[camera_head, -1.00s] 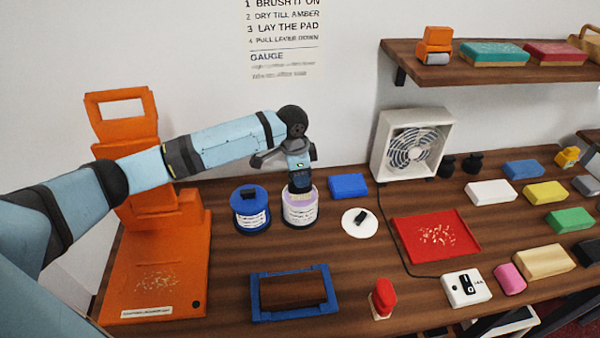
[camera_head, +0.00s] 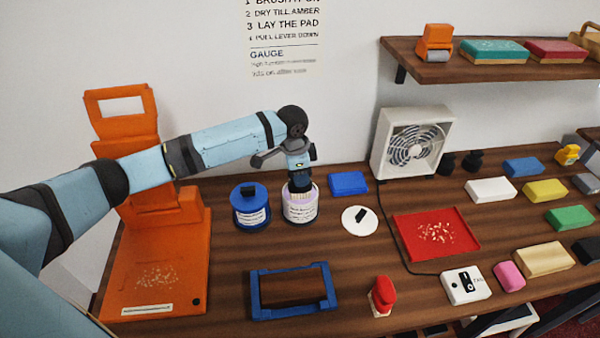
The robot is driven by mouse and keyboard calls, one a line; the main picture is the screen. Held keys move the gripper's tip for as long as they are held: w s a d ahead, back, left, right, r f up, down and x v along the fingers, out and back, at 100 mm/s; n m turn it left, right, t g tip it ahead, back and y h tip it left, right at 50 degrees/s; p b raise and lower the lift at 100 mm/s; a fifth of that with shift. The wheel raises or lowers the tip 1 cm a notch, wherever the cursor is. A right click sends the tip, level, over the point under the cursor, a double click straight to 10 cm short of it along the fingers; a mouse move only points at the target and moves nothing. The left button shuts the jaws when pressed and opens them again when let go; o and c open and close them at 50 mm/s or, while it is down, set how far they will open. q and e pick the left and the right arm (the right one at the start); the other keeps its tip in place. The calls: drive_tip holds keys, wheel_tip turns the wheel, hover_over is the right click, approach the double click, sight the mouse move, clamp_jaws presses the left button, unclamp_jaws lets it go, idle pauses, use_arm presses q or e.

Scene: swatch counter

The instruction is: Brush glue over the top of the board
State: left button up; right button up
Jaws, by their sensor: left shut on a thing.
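The board (camera_head: 291,288) is a dark brown wooden block lying in a blue frame (camera_head: 262,312) at the front middle of the counter. An open white jar (camera_head: 300,210) with a printed label stands behind it. My left gripper (camera_head: 300,185) points down right over the jar's mouth. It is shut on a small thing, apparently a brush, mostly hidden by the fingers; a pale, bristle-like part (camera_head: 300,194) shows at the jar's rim. I cannot tell how deep it reaches. My right gripper is not in view.
A blue jar (camera_head: 250,208) with a dark knob stands close left of the white jar. A white lid (camera_head: 353,222) lies right. An orange press (camera_head: 165,265), red tray (camera_head: 450,245), red-handled tool (camera_head: 382,293), switch box (camera_head: 465,287) and fan (camera_head: 412,145) surround the work area.

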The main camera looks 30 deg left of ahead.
use_arm(q)
drive_tip(key=shift+f+p, duration=0.1)
drive_tip(key=shift+p, duration=0.5)
idle(1.5)
idle(0.4)
wheel_tip(320, 180, up, 5)
drive_tip(key=p, duration=0.5)
drive_tip(key=shift+f, duration=0.1)
wheel_tip(320, 180, up, 2)
drive_tip(key=p, duration=0.3)
drive_tip(key=shift+r, duration=0.2)
drive_tip(key=shift+s, duration=0.1)
